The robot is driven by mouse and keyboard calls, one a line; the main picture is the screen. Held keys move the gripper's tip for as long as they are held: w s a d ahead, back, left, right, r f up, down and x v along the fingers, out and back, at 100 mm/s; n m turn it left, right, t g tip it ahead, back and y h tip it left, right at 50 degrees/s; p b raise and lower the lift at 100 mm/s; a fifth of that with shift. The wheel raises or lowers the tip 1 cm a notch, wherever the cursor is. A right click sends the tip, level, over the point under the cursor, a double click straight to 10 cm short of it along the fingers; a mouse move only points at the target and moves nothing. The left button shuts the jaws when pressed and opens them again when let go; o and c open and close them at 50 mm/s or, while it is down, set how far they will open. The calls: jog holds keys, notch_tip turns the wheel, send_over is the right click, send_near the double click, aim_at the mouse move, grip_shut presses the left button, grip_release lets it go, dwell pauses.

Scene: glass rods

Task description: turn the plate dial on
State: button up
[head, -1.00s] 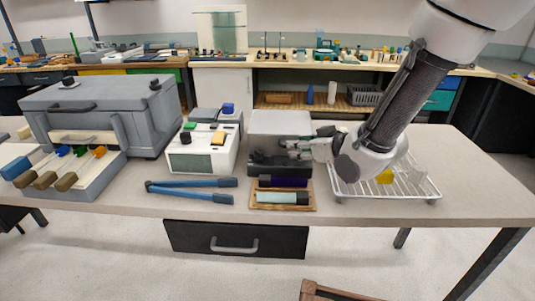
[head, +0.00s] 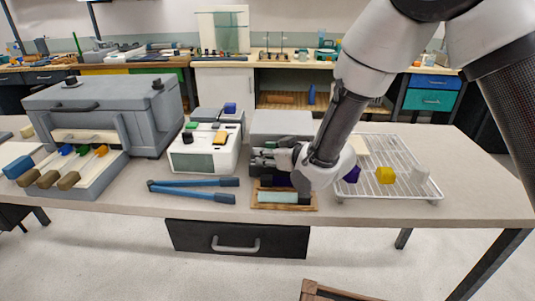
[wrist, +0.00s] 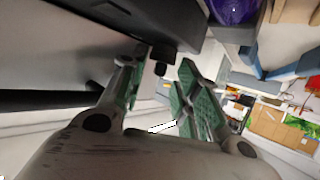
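A grey box-shaped unit with a dark front (head: 283,124), which looks like the plate, stands at the middle of the bench. My gripper (head: 262,158) is at its front left, pointing left. In the wrist view my gripper (wrist: 162,72) has its two green-padded fingers apart, with a clear gap. A small black knob (wrist: 160,69), likely the plate dial, juts from the dark front close to the fingertips, in line with the gap. I cannot tell whether a finger touches it. In the head view my gripper and arm hide the dial.
A white device with coloured knobs (head: 196,160) stands left of the unit. Blue-handled tongs (head: 195,190) and a wooden tray (head: 258,205) lie in front. A large grey box (head: 100,115) is far left.

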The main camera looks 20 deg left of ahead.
grip_shut()
jog(key=shift+r, duration=0.1)
jog(key=m+t, duration=0.1)
jog(key=m+t+h, duration=0.1)
jog(key=s+m+t+h, duration=0.1)
jog(key=shift+a, duration=0.4)
jog(key=m+t+h, duration=0.1)
jog(key=m+h, duration=0.1)
jog(key=a+m+t+h, duration=0.1)
jog(key=m+h, duration=0.1)
jog(key=h, duration=0.1)
jog(key=shift+s+m+t, duration=0.2)
jog(key=shift+m+t, duration=0.1)
jog(key=shift+m, duration=0.1)
jog(key=m+h, duration=0.2)
jog(key=a+m+h, duration=0.1)
jog(key=m+h, duration=0.1)
jog(key=h, duration=0.1)
jog(key=shift+a+t, duration=0.1)
jog(key=shift+t, duration=0.3)
jog(key=shift+a+m+g+h, duration=0.15)
jog(key=shift+m+h, duration=0.6)
jog(key=shift+h, duration=0.1)
jog(key=shift+a+m+g+h, duration=0.15)
jog(key=shift+m+h, duration=0.6)
jog(key=shift+h, duration=0.1)
jog(key=shift+w+r, duration=0.1)
jog(key=shift+w, duration=0.05)
